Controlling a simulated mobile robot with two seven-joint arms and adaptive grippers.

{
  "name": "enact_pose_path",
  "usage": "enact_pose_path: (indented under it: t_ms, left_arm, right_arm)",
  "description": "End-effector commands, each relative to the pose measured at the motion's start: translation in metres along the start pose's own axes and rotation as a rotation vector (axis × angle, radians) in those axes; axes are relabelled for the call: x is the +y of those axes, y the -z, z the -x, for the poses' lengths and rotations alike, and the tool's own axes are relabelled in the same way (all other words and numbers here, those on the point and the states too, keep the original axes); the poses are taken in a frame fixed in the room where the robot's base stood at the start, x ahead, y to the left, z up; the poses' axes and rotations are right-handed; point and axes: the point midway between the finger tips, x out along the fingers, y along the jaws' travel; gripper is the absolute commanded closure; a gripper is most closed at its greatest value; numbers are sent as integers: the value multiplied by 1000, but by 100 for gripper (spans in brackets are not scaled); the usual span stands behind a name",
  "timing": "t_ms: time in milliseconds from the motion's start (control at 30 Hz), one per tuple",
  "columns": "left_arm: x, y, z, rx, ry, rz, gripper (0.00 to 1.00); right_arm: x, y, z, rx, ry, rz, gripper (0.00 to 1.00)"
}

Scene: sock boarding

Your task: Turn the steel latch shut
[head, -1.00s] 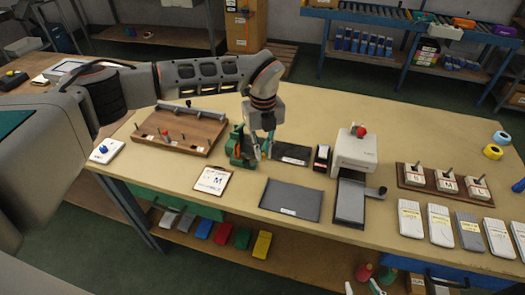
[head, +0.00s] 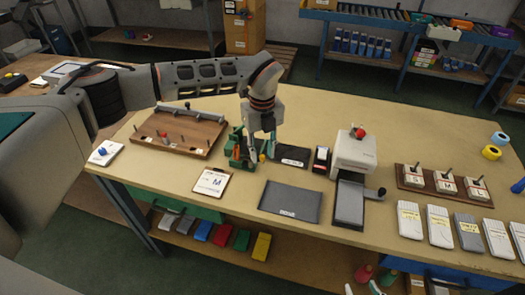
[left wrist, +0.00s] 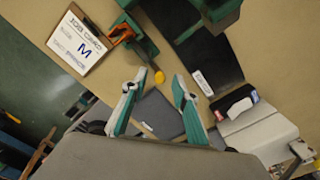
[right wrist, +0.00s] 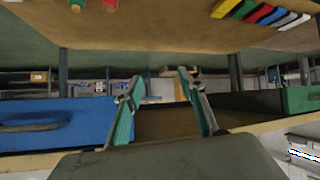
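A green fixture (head: 236,152) stands on the bench and also shows in the left wrist view (left wrist: 143,45), with an orange and black part (left wrist: 122,33) and a yellow knob (left wrist: 159,77). I cannot clearly pick out the steel latch; it may be on this fixture, small or hidden by my gripper. My left gripper (head: 254,150) points down at the fixture's right side. In the left wrist view its fingers (left wrist: 157,88) are apart and empty, with the yellow knob near the fingertips. My right gripper (right wrist: 157,85) is open and empty, facing below the bench top.
A job card marked M (head: 212,182) lies in front of the fixture. A black pad (head: 294,155) and a dark grey pad (head: 290,201) lie to the right. The white press (head: 355,155) stands beyond. A wooden board with pegs (head: 180,133) is at the left.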

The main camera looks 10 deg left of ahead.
Motion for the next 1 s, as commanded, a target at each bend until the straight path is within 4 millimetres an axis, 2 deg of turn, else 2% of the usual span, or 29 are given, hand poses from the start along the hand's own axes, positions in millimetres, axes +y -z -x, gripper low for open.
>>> enact_pose_path:
  t_ms: [167,400,600,800,1000]
  left_arm:
    - [-1,-1,20,-3,2,0,71]
    - [0,-2,69,-5,3,0,71]
    - [0,-1,102,-3,3,0,71]
    - [0,0,118,-1,1,0,71]
    - [0,0,120,-1,1,0,71]
  right_arm:
    - [0,0,0,1,0,-1,60]
    - [-1,1,0,2,1,-2,60]
    - [-1,1,0,2,1,-3,60]
    - [-1,1,0,3,1,-3,60]
    - [-1,1,0,3,1,-3,60]
